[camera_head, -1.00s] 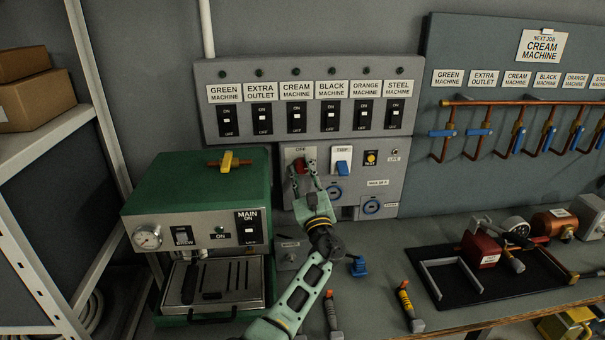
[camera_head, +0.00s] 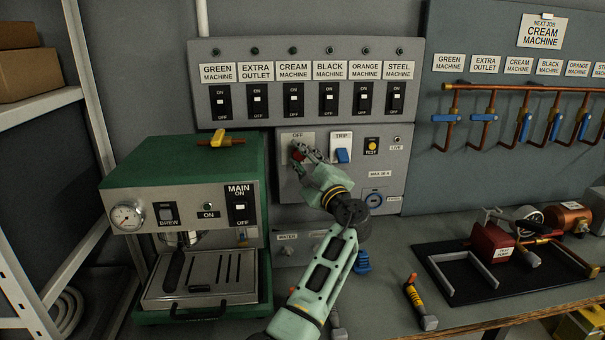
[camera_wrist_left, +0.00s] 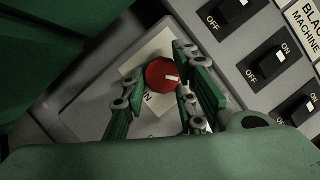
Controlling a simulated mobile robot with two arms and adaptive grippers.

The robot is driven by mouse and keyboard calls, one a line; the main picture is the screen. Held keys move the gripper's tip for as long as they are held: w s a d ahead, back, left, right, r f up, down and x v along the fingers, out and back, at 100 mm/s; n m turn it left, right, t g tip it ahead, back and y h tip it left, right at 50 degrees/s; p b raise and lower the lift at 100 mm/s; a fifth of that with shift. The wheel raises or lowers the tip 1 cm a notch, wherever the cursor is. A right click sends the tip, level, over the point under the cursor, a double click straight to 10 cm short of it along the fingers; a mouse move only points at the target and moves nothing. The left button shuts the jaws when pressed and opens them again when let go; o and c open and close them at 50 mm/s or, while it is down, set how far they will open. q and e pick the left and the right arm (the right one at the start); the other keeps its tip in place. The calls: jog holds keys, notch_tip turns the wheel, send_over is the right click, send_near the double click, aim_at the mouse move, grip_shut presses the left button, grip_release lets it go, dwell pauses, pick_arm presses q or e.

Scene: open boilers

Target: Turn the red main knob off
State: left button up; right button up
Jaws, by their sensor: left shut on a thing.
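The red main knob (camera_head: 297,154) is on a pale plate of the grey wall panel, below an OFF label. It shows clearly in the left wrist view (camera_wrist_left: 160,73), with a white pointer mark facing right in that picture. Part of a second label, ending in N, shows below it there. My left gripper (camera_head: 301,152) is shut on the knob; its green fingers (camera_wrist_left: 165,86) stand around it on both sides. In the head view the fingers partly cover the knob. My right gripper is not in view.
A blue TRIP switch (camera_head: 342,155) and a yellow TEST button (camera_head: 372,146) are close to the right of the knob. A row of black breakers (camera_head: 293,99) is above. The green coffee machine (camera_head: 180,160) stands at the left. A black tray (camera_head: 465,285) with parts lies at the right.

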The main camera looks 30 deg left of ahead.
pick_arm(q)
jog(key=shift+d+f+n+g+h+b, duration=0.1)
jog(key=shift+n+g+h+b, duration=0.35)
jog(key=shift+n, duration=1.2)
jog(key=shift+f+n+g+h+b, duration=0.1)
jog(key=shift+n+g+h+b, duration=0.35)
jog(key=shift+n, duration=1.25)
jog(key=shift+d+f+n+g+h+b, duration=0.1)
jog(key=shift+n+g+h+b, duration=0.35)
jog(key=shift+n, duration=1.2)
jog(key=o, duration=1)
jog(key=shift+w, duration=0.1)
jog(key=shift+r, duration=0.2)
jog(key=shift+a+r, duration=0.1)
jog(key=shift+r, duration=0.05)
jog(key=v, duration=1.2)
